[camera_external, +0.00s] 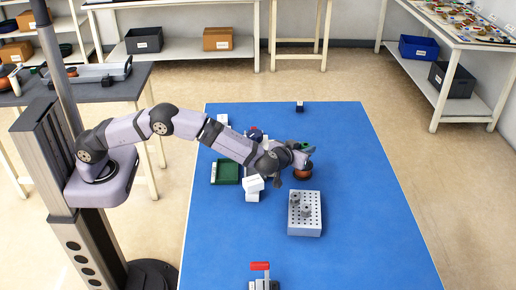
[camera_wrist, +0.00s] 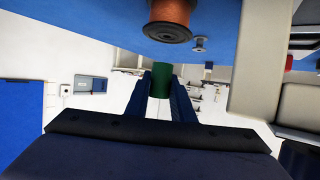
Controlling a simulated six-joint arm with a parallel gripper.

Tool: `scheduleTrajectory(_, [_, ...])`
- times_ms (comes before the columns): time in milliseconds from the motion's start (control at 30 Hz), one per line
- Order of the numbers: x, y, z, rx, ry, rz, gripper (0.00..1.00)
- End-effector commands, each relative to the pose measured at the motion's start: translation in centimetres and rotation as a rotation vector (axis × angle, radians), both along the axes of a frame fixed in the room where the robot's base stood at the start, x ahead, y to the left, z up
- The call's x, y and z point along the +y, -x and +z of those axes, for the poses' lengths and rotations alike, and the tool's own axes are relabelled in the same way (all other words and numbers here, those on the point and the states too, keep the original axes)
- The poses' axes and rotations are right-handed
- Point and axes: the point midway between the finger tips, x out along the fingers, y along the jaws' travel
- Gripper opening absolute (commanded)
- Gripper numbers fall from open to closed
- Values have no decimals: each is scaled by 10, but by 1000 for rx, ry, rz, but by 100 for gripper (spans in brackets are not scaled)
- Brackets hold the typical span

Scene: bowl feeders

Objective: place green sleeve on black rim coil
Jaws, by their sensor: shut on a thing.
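The green sleeve (camera_wrist: 161,80) is between the two dark fingers of my gripper (camera_wrist: 160,88) in the wrist view; the fingers are shut on it. In the external view the sleeve (camera_external: 307,147) shows as a small green patch at the end of my arm. The black rim coil, with copper-orange winding (camera_wrist: 169,12), is at the top of the wrist view, apart from the sleeve in that picture. In the external view the coil (camera_external: 302,171) stands on the blue table, just below my gripper (camera_external: 303,150). The exact gap between sleeve and coil cannot be told.
A grey perforated block (camera_external: 305,225) with grey parts on it stands in front of the coil. A green tray (camera_external: 227,172) and white blocks (camera_external: 254,184) lie to the left. A red-handled device (camera_external: 260,267) is at the front. The right side of the blue table (camera_external: 365,180) is clear.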

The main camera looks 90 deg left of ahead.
Motion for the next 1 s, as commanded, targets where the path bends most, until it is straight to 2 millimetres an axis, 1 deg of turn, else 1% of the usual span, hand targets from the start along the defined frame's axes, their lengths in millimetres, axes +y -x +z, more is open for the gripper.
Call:
scheduleTrajectory(200, [0, 0, -26, 5, -1, -1, 0])
scheduleTrajectory(300, [0, 0, -34, 3, 0, -1, 0])
scheduleTrajectory(733, [0, 0, -38, 2, 0, -1, 0])
scheduleTrajectory(767, [0, 0, -38, 1, 0, 0, 26])
scheduleTrajectory(800, [0, 0, -38, 1, 0, 0, 36])
scheduleTrajectory(833, [0, 0, -38, 1, 0, 0, 40])
scheduleTrajectory(1000, [0, 0, -38, 1, 0, 0, 40])
